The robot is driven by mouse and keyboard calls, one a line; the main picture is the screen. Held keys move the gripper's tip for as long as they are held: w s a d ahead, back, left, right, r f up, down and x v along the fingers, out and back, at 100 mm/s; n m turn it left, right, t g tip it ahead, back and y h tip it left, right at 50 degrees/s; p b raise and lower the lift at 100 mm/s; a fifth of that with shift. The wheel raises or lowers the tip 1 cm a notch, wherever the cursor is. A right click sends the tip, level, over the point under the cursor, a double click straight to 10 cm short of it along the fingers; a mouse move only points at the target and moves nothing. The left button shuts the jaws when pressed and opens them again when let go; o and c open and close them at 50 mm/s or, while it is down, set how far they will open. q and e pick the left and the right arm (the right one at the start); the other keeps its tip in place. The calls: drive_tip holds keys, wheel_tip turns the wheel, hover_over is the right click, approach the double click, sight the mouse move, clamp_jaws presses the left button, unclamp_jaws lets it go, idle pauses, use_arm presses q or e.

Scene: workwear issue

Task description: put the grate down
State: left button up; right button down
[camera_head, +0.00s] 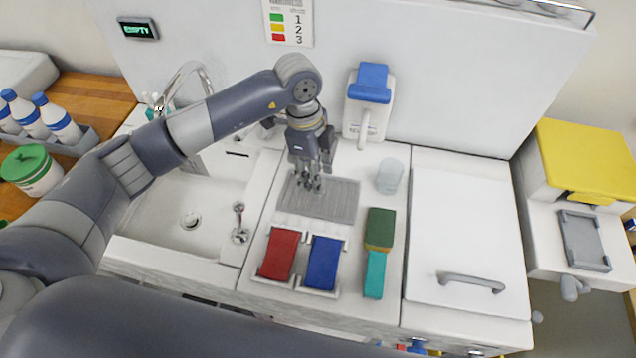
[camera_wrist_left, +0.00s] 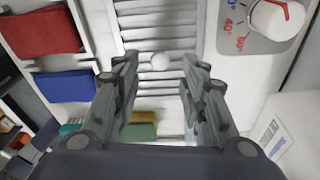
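The grate (camera_head: 335,200) is a grey slatted panel with a pale round knob. In the head view it appears to lie flat on the white counter, behind the red and blue pads. My left gripper (camera_head: 309,184) points down over its left part. In the left wrist view the slats of the grate (camera_wrist_left: 160,28) run below the fingers. My left gripper (camera_wrist_left: 157,78) is open there, its fingers wide apart, with the knob (camera_wrist_left: 160,62) seen in the gap and no finger visibly touching it. My right gripper is out of view.
A translucent cup (camera_head: 390,175) stands right of the grate. A red pad (camera_head: 280,253), a blue pad (camera_head: 323,262) and a green-and-teal brush or sponge (camera_head: 378,230) are in front. A sink (camera_head: 160,225) is left. A white lid (camera_head: 465,225) at right is bare.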

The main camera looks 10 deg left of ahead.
use_arm(q)
wheel_tip(320, 180, up, 8)
drive_tip(key=a+b, duration=0.1)
drive_tip(key=b, duration=0.1)
drive_tip(key=shift+w, duration=0.1)
idle(0.3)
